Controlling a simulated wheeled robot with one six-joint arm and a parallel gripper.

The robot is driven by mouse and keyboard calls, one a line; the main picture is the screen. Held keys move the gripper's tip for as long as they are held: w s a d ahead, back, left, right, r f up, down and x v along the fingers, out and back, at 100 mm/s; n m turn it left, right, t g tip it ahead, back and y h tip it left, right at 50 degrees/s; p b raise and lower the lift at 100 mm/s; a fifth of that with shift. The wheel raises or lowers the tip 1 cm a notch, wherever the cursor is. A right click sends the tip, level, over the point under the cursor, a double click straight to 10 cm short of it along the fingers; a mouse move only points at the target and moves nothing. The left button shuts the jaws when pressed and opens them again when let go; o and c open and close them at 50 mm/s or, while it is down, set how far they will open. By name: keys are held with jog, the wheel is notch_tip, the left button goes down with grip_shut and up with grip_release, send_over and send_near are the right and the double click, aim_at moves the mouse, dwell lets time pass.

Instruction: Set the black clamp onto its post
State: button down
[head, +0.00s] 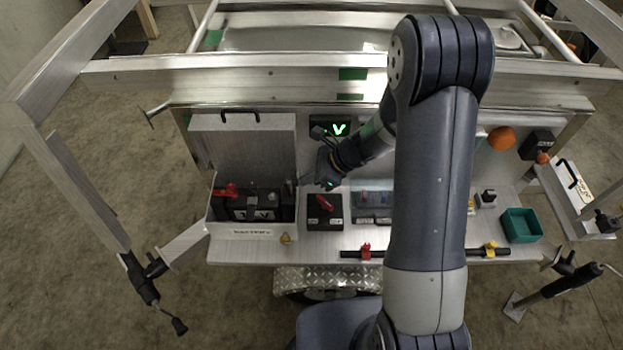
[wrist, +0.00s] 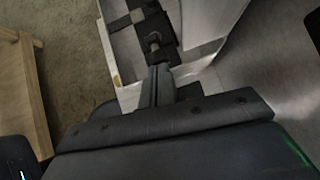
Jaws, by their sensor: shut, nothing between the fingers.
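The open battery box (head: 233,223) stands at the left of the trailer's shelf, with a black battery (head: 250,210) inside. A red clamp (head: 228,190) sits at the battery's left end. A small dark piece, likely the black clamp (head: 287,188), is at the right end; it seems to show in the wrist view (wrist: 153,40) just beyond my fingertips. I cannot tell how it sits on the post, which is hidden. My gripper (head: 303,181) is shut and empty at the box's right side, its fingers (wrist: 158,78) pointing at the dark piece, apparently just short of it.
The raised lid (head: 243,146) stands behind the box. A black switch unit with a red knob (head: 323,208) is just right of the box. A green-lit display (head: 335,128) is above. A bar with red and yellow clips (head: 425,252) runs along the front; a green bin (head: 520,225) is at right.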

aim_at(286, 182)
jog(key=shift+a+r, duration=0.3)
jog(key=shift+a, duration=0.4)
jog(key=shift+a+r, duration=0.25)
jog(key=shift+a, duration=0.4)
jog(key=shift+a+r, duration=0.3)
jog(key=shift+a, duration=0.5)
jog(key=shift+a+p, duration=0.4)
jog(key=shift+p, duration=0.35)
jog(key=shift+a+f+h+p, duration=0.1)
jog(key=shift+a+h+p, duration=0.25)
jog(key=shift+h, duration=0.35)
jog(key=shift+w, duration=0.1)
jog(key=shift+r+p, duration=0.75)
jog(key=shift+r, duration=0.05)
jog(key=shift+d, duration=0.1)
